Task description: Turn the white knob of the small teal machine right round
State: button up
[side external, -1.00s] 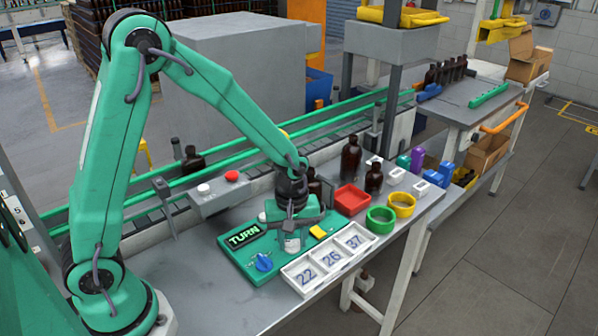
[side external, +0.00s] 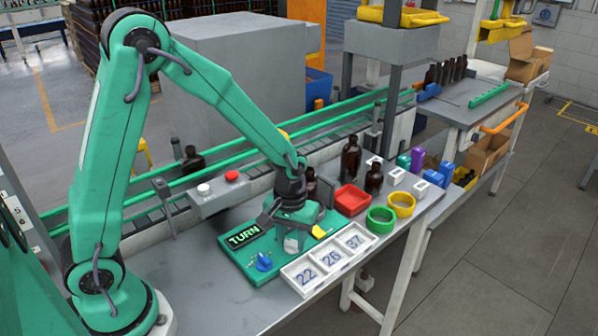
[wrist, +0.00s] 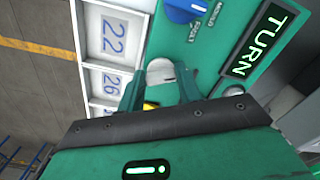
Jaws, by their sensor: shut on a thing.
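The small teal machine (side external: 242,261) lies flat on the grey bench, with a black "TURN" sign and a blue dial (side external: 263,262) on its top. My gripper (side external: 293,240) points down over the machine's middle. In the wrist view my gripper (wrist: 160,84) has its two teal fingers on either side of the white knob (wrist: 160,68), shut on it. The knob's pale round top shows between the fingertips, and its lower part is hidden.
A white tray (side external: 313,284) marked 22, 26 and 37 lies along the machine's front edge, close to my gripper. A conveyor runs behind.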

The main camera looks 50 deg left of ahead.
jog(key=m, duration=0.4)
jog(key=shift+a, duration=0.15)
jog(key=m, duration=0.5)
jog(key=shift+a, duration=0.1)
jog(key=m, duration=0.4)
jog(key=shift+a+m, duration=0.1)
jog(key=shift+m, duration=0.2)
jog(key=m, duration=0.5)
jog(key=shift+w, duration=0.15)
jog(key=o, duration=1)
jog(key=shift+r, duration=0.15)
